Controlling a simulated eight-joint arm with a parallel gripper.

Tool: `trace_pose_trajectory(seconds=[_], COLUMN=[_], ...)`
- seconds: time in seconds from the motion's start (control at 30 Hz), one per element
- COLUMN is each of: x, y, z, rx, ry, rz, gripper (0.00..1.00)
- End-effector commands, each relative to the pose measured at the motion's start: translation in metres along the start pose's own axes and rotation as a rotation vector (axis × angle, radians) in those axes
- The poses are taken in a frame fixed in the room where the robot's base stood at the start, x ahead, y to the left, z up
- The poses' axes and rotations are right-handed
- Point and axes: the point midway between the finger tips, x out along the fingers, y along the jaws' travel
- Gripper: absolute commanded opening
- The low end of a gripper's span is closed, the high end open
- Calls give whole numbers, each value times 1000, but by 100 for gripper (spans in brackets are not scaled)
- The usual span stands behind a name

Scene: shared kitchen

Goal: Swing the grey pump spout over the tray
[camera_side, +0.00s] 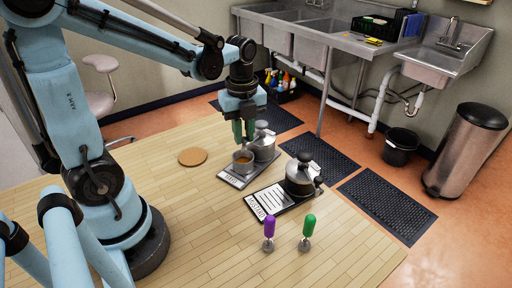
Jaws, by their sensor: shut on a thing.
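My gripper (243,136) points down with its green fingers shut beside the lid of the rear grey metal pump pot (265,150). The fingers hide what they hold; from its place it appears to be that pot's grey spout. Just below the fingertips, a small grey cup (243,164) with brown contents stands on the tray (234,182), which has a white label. A second pump pot (299,181) stands on a dark tray (260,207) with a larger white label. Its dark spout end (319,181) points right.
A round cork mat (193,157) lies left of the trays. A purple-handled tool (269,228) and a green-handled tool (308,226) stand near the front. The wooden table (190,225) is bare at front left. Sinks (330,38) and a bin (465,150) are beyond it.

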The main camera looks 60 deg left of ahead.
Motion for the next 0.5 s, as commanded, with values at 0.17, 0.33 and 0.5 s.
trace_pose_trajectory(seconds=[0.17,0.33,0.5], x=[0,0,0], y=[0,0,0], z=[2,2,2], rx=[11,12,11], ry=[-1,-2,-2], rz=[0,-1,-1], gripper=[0,0,24])
